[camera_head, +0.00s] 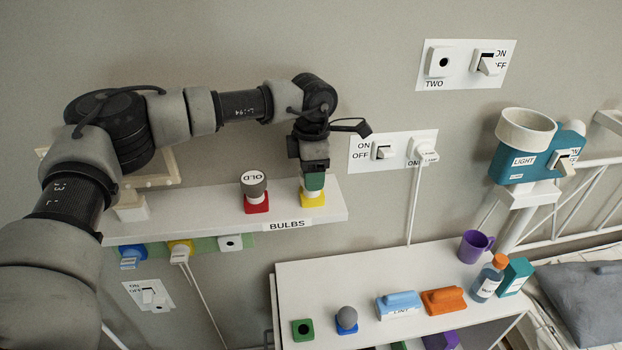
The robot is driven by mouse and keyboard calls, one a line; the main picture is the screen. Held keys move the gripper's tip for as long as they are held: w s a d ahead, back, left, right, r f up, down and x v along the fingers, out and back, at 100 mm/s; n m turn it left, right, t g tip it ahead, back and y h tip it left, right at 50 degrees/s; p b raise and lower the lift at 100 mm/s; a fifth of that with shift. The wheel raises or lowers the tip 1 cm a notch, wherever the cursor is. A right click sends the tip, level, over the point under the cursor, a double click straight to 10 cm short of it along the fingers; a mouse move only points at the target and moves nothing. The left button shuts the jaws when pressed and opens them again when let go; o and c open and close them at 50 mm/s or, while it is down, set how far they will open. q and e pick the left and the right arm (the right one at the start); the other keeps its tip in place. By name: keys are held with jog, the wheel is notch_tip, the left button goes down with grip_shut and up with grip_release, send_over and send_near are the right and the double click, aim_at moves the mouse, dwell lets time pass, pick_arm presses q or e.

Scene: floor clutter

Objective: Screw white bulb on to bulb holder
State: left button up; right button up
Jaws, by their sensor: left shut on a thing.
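My left gripper (314,182) points down at the yellow base (313,199) on the wall shelf labelled BULBS (220,213). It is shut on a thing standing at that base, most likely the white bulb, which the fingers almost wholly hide. A grey bulb marked OLD (254,184) stands in a red base (256,204) to the left. At the right, the teal LIGHT fixture (512,167) on the wall carries a white round cup (525,128); I cannot see a bulb socket inside it. My right gripper is not in view.
Switch plates (467,64) and (394,151) are on the wall, with a cord hanging below the lower one. The white table (350,275) holds a purple mug (474,246), a bottle (488,278) and several small blocks. A white railing is at the right.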

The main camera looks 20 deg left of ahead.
pick_arm(q)
jog(key=shift+r+p, duration=0.45)
jog(key=shift+r, duration=0.3)
dwell(0.3)
jog(key=shift+r+p, duration=1.55)
jog(key=shift+r, duration=1.15)
jog(key=shift+s+d+f, duration=0.1)
jog(key=shift+s+d, duration=0.1)
jog(key=shift+s, duration=0.25)
jog(key=s+d+b, duration=0.5)
jog(key=s, duration=0.9)
jog(key=shift+d, duration=0.1)
